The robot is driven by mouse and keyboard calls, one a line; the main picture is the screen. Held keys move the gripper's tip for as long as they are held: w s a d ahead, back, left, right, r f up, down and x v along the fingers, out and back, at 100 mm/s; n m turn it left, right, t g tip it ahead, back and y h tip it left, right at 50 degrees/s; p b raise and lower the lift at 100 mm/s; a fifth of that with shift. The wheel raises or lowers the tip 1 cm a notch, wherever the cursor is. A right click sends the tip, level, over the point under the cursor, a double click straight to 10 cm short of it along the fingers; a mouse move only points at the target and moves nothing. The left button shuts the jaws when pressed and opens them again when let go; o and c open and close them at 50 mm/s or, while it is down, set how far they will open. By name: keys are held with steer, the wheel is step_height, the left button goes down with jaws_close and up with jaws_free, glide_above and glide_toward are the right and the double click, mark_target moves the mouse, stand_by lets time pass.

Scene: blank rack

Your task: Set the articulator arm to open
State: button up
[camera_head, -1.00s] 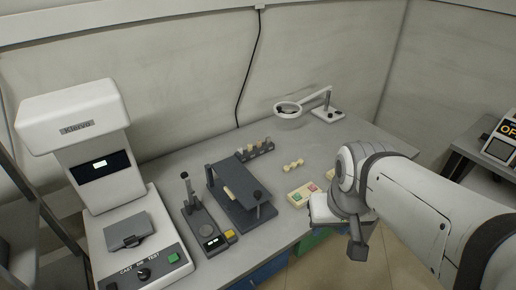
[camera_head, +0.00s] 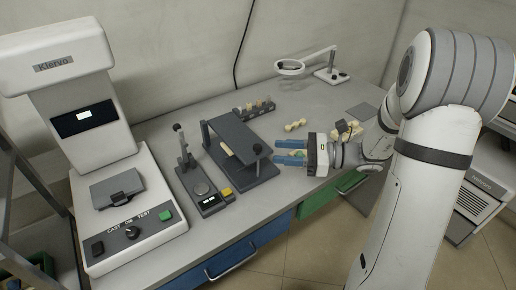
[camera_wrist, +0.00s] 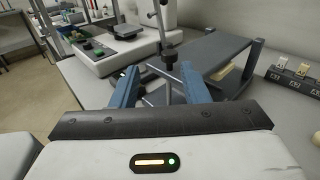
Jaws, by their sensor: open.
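The dark grey frame with a flat upper plate and a knob, which looks like the articulator (camera_head: 232,137), stands on the grey bench. Its plate lies low and slightly tilted over a pale piece inside. In the wrist view the articulator (camera_wrist: 215,50) is ahead and to the right. My gripper (camera_head: 279,151) has two blue fingers pointing left toward the articulator's right side, close to its knob. In the wrist view my gripper (camera_wrist: 158,80) is open with nothing held between the fingers. I cannot tell whether a finger touches the frame.
A small gauge-like device (camera_head: 208,195) with an upright post stands left of the articulator. A large white Klervo machine (camera_head: 125,215) fills the left. A small rack (camera_head: 255,107), pale pieces (camera_head: 295,125) and a ring magnifier (camera_head: 290,66) are behind.

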mark_target(257, 146)
steer(key=shift+m+t, duration=0.3)
steer(key=shift+m, duration=0.1)
steer(key=w+a, duration=0.1)
steer(key=a, duration=0.3)
steer(key=w+a, duration=0.1)
steer(key=a, duration=0.2)
steer(key=shift+w+f, duration=0.15)
steer(key=shift+w, duration=0.15)
jaws_close()
